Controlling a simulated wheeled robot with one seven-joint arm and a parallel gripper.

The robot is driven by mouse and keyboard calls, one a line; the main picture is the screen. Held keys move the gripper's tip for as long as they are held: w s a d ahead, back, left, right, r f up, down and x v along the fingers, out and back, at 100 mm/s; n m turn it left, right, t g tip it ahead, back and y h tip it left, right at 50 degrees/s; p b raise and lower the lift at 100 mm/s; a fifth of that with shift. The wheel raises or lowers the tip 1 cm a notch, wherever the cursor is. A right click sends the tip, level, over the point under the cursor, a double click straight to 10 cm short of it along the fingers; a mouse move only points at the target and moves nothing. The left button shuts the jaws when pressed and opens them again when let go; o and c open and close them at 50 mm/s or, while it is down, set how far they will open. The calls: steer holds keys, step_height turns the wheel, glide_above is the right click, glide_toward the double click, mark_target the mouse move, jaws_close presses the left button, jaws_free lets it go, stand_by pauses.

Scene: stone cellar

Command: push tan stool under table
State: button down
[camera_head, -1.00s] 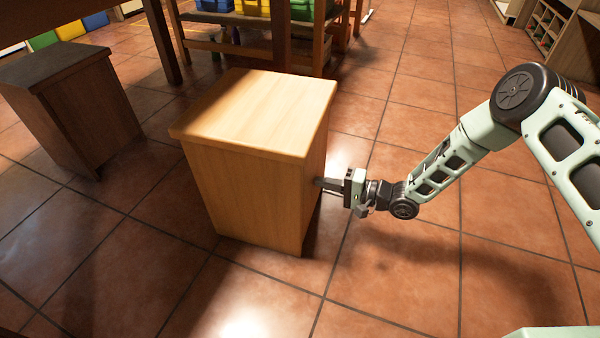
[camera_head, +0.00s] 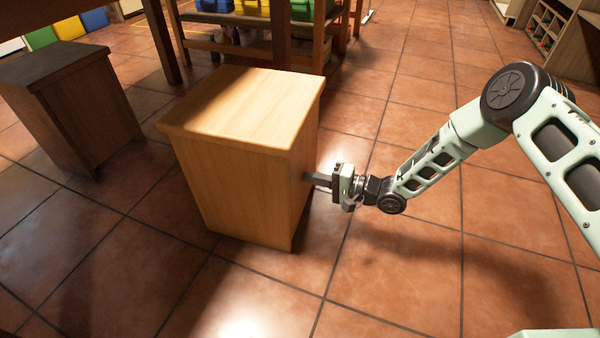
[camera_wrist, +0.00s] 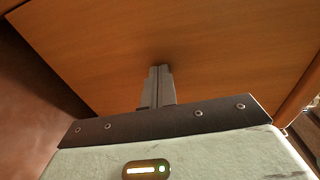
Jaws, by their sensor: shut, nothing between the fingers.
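The tan stool (camera_head: 240,190), a light wooden box shape, stands upright on the tiles in the middle of the head view. My gripper (camera_head: 307,178) is at its right side, fingers pointing left at the side panel. In the wrist view the shut fingers (camera_wrist: 159,72) meet or nearly meet the stool's side panel (camera_wrist: 220,45); they appear to touch it. Nothing is held. The table (camera_head: 160,40) is at the upper left, seen only by its dark legs and part of its underside, behind the stool.
A dark brown stool (camera_head: 75,110) stands at the left, with a strip of floor between it and the tan one. A wooden rack (camera_head: 240,50) with coloured bins is behind. Cubby shelves (camera_head: 545,30) stand far right. Floor at the front is clear.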

steer(key=shift+w+a, duration=0.2)
steer(key=shift+a, duration=0.65)
steer(key=shift+r+b+x, duration=0.2)
steer(key=shift+b+x, duration=0.85)
steer(key=shift+x, duration=1)
steer(key=shift+w, duration=0.2)
steer(key=shift+r+b+x, duration=0.1)
steer(key=shift+b+x, duration=0.5)
steer(key=shift+x, duration=0.5)
steer(key=shift+r+b+x, duration=0.15)
steer(key=shift+b+x, duration=0.4)
steer(key=shift+x, duration=0.55)
steer(key=shift+w, duration=0.15)
steer(key=shift+w+a, duration=0.1)
steer(key=shift+r+b+x, duration=0.2)
steer(key=shift+b+x, duration=1.2)
steer(key=shift+x, duration=0.7)
steer(key=shift+w, duration=0.15)
